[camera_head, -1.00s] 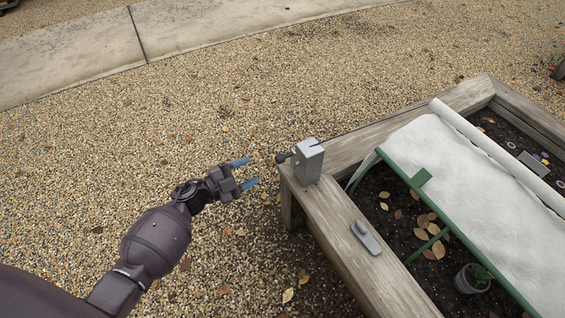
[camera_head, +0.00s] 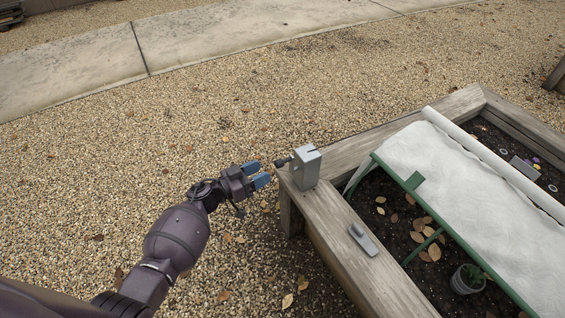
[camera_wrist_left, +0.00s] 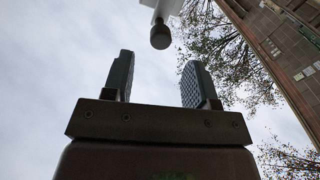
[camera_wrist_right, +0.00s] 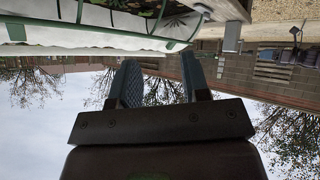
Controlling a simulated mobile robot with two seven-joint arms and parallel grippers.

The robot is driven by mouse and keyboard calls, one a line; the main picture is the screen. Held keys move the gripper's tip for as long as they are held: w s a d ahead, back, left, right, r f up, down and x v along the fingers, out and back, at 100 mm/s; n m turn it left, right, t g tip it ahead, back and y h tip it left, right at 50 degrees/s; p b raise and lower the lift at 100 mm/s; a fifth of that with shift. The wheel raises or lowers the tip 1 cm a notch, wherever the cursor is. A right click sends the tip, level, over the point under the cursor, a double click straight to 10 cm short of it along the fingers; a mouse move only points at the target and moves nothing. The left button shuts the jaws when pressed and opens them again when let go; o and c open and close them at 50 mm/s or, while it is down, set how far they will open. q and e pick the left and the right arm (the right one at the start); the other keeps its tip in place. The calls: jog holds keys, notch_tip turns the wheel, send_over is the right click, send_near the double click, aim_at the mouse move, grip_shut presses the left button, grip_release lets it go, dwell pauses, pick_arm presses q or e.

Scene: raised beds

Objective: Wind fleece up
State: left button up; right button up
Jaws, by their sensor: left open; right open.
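The white fleece (camera_head: 455,180) lies over a green frame (camera_head: 448,232) on the raised bed, with a rolled part (camera_head: 490,155) along its far side. A grey winder box (camera_head: 306,167) stands on the bed's corner, with a dark knob (camera_head: 281,162) sticking out to the left. My left gripper (camera_head: 263,172) is open and empty, just short of the knob. In the left wrist view the knob (camera_wrist_left: 160,36) is beyond the fingertips, roughly between them. My right gripper (camera_wrist_right: 160,65) is open and empty in the right wrist view, with fleece (camera_wrist_right: 95,44) and green frame close by. The head view does not show it.
A grey cleat-like piece (camera_head: 364,239) is on the wooden bed edge (camera_head: 345,255). Gravel (camera_head: 190,130) left of the bed is clear.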

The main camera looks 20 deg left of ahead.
aim_at(276, 165)
pick_arm(q)
jog(key=x, duration=0.2)
jog(key=b+x, duration=0.1)
jog(key=x, duration=0.3)
jog(key=shift+w+d+f+b, duration=0.15)
jog(key=shift+w+f+b, duration=0.1)
jog(key=shift+b, duration=0.15)
jog(key=shift+w+d+r, duration=0.2)
jog(key=shift+w+d, duration=0.2)
jog(key=shift+w, duration=0.15)
jog(key=c, duration=0.9)
